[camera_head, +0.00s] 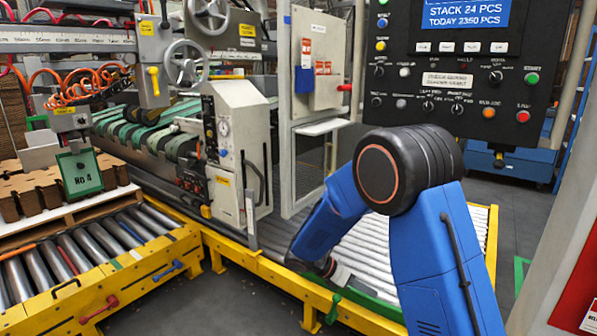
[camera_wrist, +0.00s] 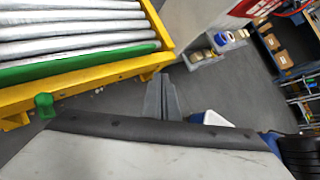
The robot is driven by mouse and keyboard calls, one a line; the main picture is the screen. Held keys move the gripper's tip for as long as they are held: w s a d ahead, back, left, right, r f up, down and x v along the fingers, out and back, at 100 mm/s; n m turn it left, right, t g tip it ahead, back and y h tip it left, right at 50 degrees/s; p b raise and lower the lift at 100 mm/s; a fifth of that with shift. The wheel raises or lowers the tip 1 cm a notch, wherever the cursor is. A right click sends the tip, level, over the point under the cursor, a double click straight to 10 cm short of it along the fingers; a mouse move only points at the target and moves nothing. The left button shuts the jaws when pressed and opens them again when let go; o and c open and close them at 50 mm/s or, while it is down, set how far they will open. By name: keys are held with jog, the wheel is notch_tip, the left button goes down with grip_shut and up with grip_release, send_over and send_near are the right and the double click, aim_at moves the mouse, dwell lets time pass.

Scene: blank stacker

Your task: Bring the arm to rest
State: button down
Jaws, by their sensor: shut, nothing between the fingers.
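My blue arm stretches over the roller conveyor in the head view, bent at a dark round joint, with its far end low near the conveyor's front edge. My gripper (camera_wrist: 162,98) shows in the wrist view as two grey fingers close together, shut with nothing between them. It points out past the corner of the conveyor, over the dark floor.
The roller conveyor (camera_head: 372,245) has a yellow frame and a green strip. A second roller line (camera_head: 90,250) lies at left by stacked brown blanks (camera_head: 40,190). A control panel (camera_head: 455,75) hangs at upper right. Grey floor (camera_head: 235,300) is open in front.

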jog(key=s+d+r+m+y, duration=0.3)
jog(key=s+d+r+m, duration=0.15)
jog(key=s+r, duration=0.2)
jog(key=s+d+r+m+y, duration=0.3)
jog(key=s+r+m, duration=0.3)
jog(key=s, duration=0.2)
jog(key=s+r+m+t+y, duration=0.2)
jog(key=s+m, duration=0.4)
jog(key=s, duration=0.3)
jog(key=s+r+m+t+y, duration=0.3)
jog(key=s+r+m, duration=0.1)
jog(key=s+m, duration=0.3)
jog(key=shift+s, duration=1.4)
